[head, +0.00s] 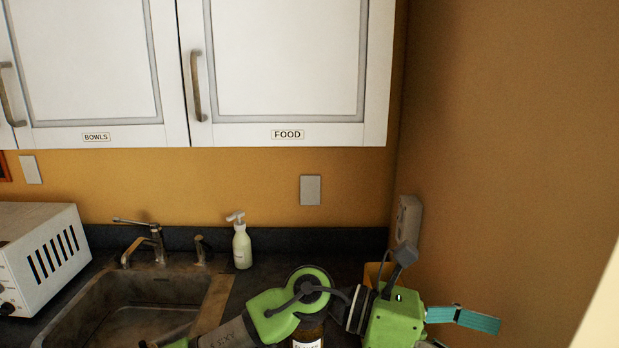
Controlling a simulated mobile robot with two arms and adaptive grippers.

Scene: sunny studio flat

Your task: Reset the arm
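One green and grey arm of mine comes in at the bottom, left of the middle, and reaches right across the counter; I take it as my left arm. Its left gripper (464,320) is at the right, in front of the brown side wall, with teal finger parts pointing right. The fingers are seen from the side, so their gap does not show. I see nothing held in them. My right gripper is not in view.
A dark counter holds a sink (150,312), a white soap dispenser (242,246) and a white appliance (42,258) at left. A labelled bottle (307,342) and a yellow item (372,272) are partly hidden by my arm. White cabinets (285,60) hang above.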

